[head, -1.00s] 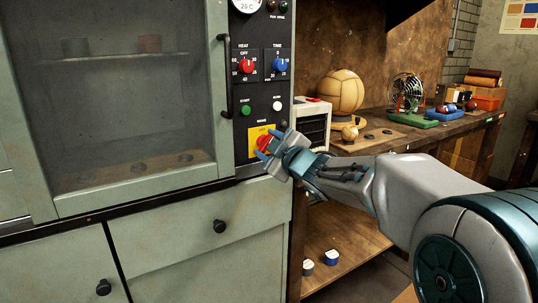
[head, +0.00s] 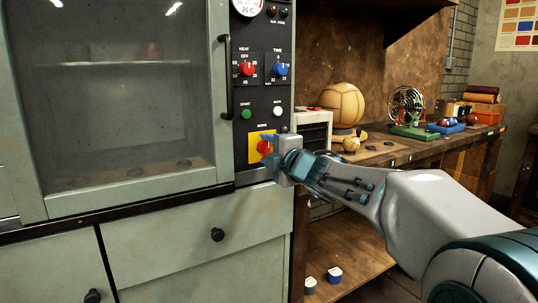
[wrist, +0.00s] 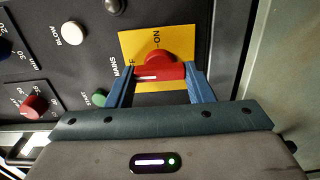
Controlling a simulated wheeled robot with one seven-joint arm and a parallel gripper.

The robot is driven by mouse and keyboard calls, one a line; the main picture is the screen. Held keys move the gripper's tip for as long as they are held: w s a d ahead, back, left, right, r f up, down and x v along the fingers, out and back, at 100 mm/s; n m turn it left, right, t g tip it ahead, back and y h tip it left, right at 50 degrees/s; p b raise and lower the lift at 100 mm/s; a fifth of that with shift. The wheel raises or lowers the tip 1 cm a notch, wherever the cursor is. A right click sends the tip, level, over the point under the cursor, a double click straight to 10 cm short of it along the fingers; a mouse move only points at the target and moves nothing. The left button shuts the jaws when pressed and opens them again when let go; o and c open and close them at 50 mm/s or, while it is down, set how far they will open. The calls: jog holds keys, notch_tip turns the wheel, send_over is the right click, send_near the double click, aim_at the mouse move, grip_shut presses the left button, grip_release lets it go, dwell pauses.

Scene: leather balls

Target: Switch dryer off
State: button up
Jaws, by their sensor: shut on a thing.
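The dryer (head: 180,212) is a grey-green cabinet with a glass door and a black control panel (head: 262,100). Its red mains knob (head: 264,147) sits on a yellow plate (head: 254,150) low on the panel. In the wrist view, the knob's red bar (wrist: 160,72) lies between the blue fingers of my gripper (wrist: 160,80), which is shut on it. A white mark on the bar points left, towards lettering ending in "F"; "ON" is printed above the knob in that view. My gripper also shows in the head view (head: 270,147), partly covering the knob.
Above are the red heat knob (head: 246,69), blue time knob (head: 280,69), green start button (head: 246,113) and white button (head: 278,112). The black door handle (head: 225,75) stands out left of the panel. A workbench (head: 390,148) with a ball (head: 344,103) is at right.

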dwell(0.5)
jog(key=o, duration=1)
jog(key=shift+c, duration=0.2)
jog(key=p+v, duration=0.2)
jog(key=v, duration=1.2)
jog(key=shift+p, duration=0.35)
